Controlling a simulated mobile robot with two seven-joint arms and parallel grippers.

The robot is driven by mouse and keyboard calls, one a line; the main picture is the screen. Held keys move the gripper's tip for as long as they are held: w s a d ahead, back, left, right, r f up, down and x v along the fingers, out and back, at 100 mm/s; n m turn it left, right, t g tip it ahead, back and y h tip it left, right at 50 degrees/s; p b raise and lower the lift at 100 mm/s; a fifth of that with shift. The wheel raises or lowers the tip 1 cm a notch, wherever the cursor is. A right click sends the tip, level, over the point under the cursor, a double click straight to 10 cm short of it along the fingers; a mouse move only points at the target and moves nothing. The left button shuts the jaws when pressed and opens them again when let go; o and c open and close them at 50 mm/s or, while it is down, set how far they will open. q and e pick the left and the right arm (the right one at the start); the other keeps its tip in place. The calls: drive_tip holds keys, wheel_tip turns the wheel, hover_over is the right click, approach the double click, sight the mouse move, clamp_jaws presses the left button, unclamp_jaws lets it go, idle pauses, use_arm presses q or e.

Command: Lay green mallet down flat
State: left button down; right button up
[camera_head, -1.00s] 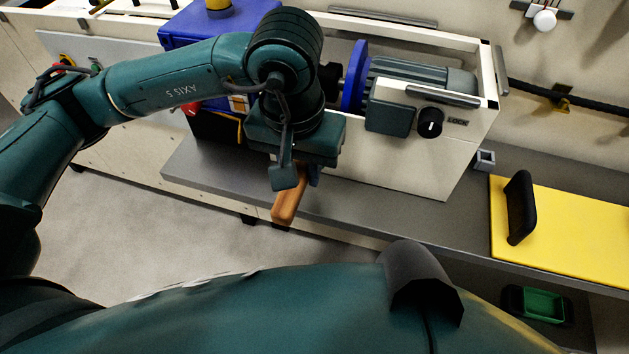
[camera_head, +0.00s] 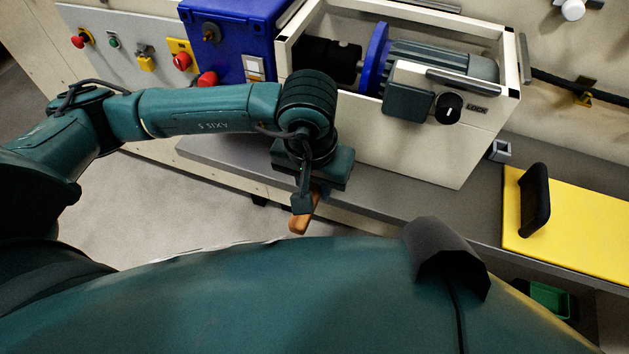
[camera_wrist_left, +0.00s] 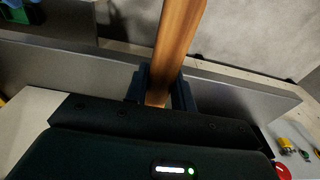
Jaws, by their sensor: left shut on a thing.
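My left gripper (camera_head: 306,202) hangs at the front edge of the grey bench. It is shut on an orange-brown wooden handle (camera_head: 301,223), whose lower end sticks out below it. In the left wrist view the handle (camera_wrist_left: 178,40) runs up from between the dark fingers (camera_wrist_left: 164,92) and out of the top of the picture. No green mallet head shows; the gripper and the picture edge hide the rest of the held thing. My right gripper is not in view.
The grey bench (camera_head: 395,200) carries a cream machine housing (camera_head: 430,150) with a blue disc and motor, close behind the gripper. A yellow board (camera_head: 580,220) with a black handle lies at right. A blue box (camera_head: 235,35) and red buttons stand at left.

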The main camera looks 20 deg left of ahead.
use_arm(q)
drive_tip(key=c, duration=1.2)
unclamp_jaws()
drive_tip(key=shift+f, duration=0.1)
drive_tip(key=shift+o, duration=0.2)
drive_tip(key=shift+r+p, duration=0.35)
drive_tip(key=shift+p, duration=0.2)
wheel_tip(320, 180, up, 12)
drive_tip(key=s, duration=0.1)
drive_tip(key=shift+s+f+b, duration=0.15)
drive_tip(key=shift+f+b, duration=0.05)
drive_tip(key=shift+b, duration=0.2)
